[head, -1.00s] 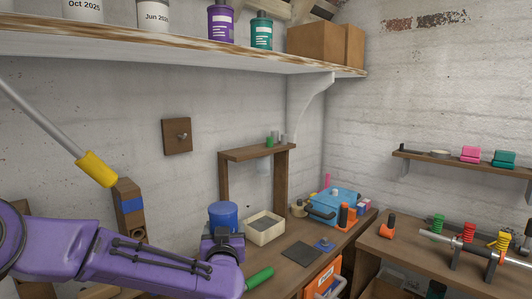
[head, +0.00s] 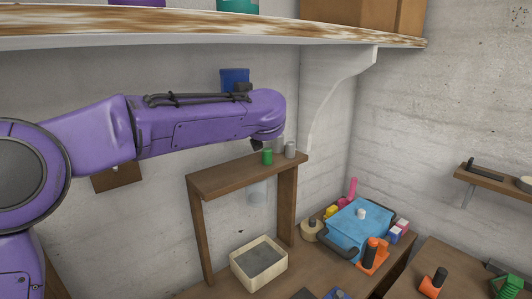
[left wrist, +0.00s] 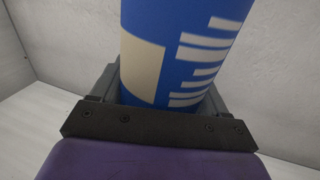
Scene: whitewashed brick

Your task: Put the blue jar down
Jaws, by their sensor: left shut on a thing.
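The blue jar (left wrist: 140,45) fills the middle of the left wrist view, with a beige patch and white stripes on its side. My left gripper (left wrist: 155,95) is shut around it. In the head view a part of the blue jar (head: 234,77) shows behind my raised purple left arm, just below the high shelf. The arm hides most of the jar and the fingers there. In the head view the jar stands clear of the worktop, in front of the wall. My right gripper is not in view.
The high shelf (head: 200,36) runs overhead, with its bracket (head: 345,85) on the wall. A wooden riser (head: 235,178) on the worktop bears a green item (head: 267,157) and grey ones. A cream tray (head: 240,273) and a blue toolbox (head: 350,228) stand below.

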